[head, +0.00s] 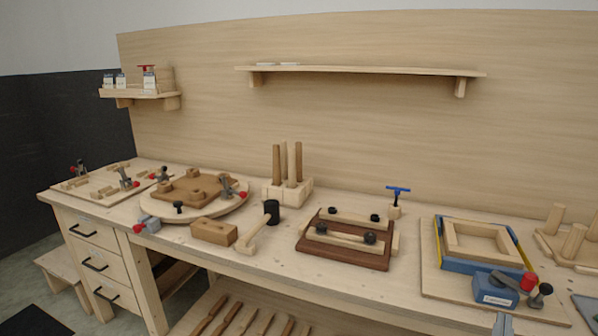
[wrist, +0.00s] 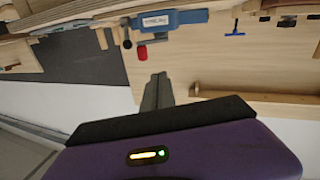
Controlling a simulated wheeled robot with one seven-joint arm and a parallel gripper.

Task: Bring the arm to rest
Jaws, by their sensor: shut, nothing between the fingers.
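My gripper (wrist: 158,82) shows in the wrist view with its two grey fingers together and nothing between them. It points toward the wooden back panel and hangs clear of any object. In the head view, grey finger tips (head: 503,323), which look like mine, just show at the bottom edge, in front of the workbench (head: 330,255). The rest of my arm is out of view there. A blue clamp (head: 496,291) with a red knob lies near the bench's front right edge. It also shows upside down at the top of the wrist view (wrist: 170,19).
A wooden frame (head: 482,240), a dark board with clamped strips (head: 345,257), a mallet (head: 271,212) and a round board (head: 160,207) crowd the bench. A blue T-handle tool (head: 398,189) stands at the back. A wall shelf (head: 360,70) hangs above.

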